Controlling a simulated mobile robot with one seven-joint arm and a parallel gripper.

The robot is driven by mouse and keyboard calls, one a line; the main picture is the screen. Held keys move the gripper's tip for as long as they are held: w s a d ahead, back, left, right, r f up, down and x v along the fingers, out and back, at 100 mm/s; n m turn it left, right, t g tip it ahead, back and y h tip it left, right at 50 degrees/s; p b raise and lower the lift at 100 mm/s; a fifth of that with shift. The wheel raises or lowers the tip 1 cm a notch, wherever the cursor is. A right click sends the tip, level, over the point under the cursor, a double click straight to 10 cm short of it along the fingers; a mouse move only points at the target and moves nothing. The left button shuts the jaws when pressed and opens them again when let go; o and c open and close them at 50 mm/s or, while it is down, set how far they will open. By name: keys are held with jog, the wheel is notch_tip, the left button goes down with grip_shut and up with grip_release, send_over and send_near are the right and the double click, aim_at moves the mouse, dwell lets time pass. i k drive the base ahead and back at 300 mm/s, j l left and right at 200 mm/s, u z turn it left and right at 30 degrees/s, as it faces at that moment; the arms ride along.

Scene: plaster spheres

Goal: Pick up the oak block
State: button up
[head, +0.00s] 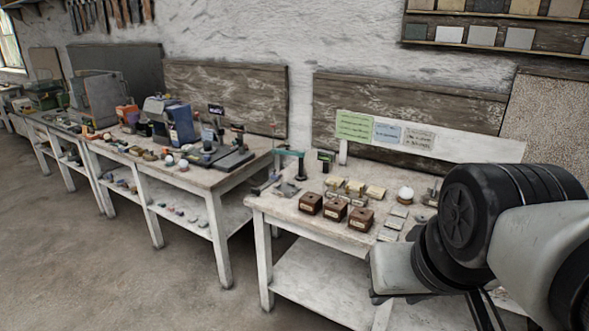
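Three dark brown blocks with small pale labels stand in a row at the front of the near white workbench (283,212): a left one (311,204), a middle one (335,210) and a right one (361,220). Several smaller pale yellow blocks (375,192) stand just behind them. The labels are too small to read, so I cannot tell which block is the oak block. My arm covers the right side of the view, over the bench's right end. Dark prongs at the bottom edge may be my gripper (484,312); its fingertips are not clearly visible.
A white sphere (405,194) and flat grey tiles (392,223) lie right of the blocks. A green clamp-like tool (290,160) stands on the bench's left. A longer cluttered bench (215,180) runs left, beyond a gap. Open floor (110,270) lies at front left.

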aim_at(310, 204)
jog(key=i+j+z, duration=0.15)
jog(key=i+j, duration=0.15)
jog(key=i+j+z, duration=0.2)
jog(key=i+j, duration=0.15)
jog(key=i+j+z, duration=0.15)
jog(key=i+j, duration=0.25)
jog(key=i+j+z, duration=0.15)
jog(key=i+j, duration=0.2)
jog(key=i+j+z, duration=0.2)
jog(key=j, duration=0.35)
jog(key=i+j+z, duration=0.15)
jog(key=i+j, duration=0.15)
jog(key=j, duration=0.2)
